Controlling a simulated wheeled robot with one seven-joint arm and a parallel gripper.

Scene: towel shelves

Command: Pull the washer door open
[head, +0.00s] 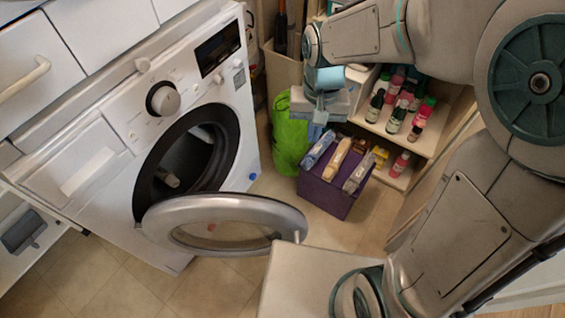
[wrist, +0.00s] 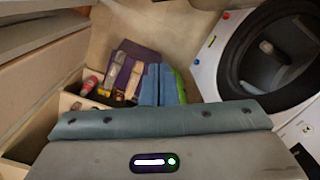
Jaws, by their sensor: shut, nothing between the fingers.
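The white washer (head: 210,85) stands at the left in the head view, with a dark round drum opening (head: 185,160). Its round door (head: 225,208) is swung well out from the opening, toward the lower middle of the picture. The washer front also shows at the right in the wrist view, around the drum opening (wrist: 270,50). My gripper (head: 317,132) points down to the right of the washer, apart from the door. Its blue fingers (wrist: 159,85) are together with nothing between them. The door is not visible in the wrist view.
A purple box (head: 325,195) with clips on top stands on the floor below my gripper. A green bag (head: 288,140) is beside the washer. Shelves with several bottles (head: 396,117) are at the right. Tile floor (head: 125,275) is clear at lower left.

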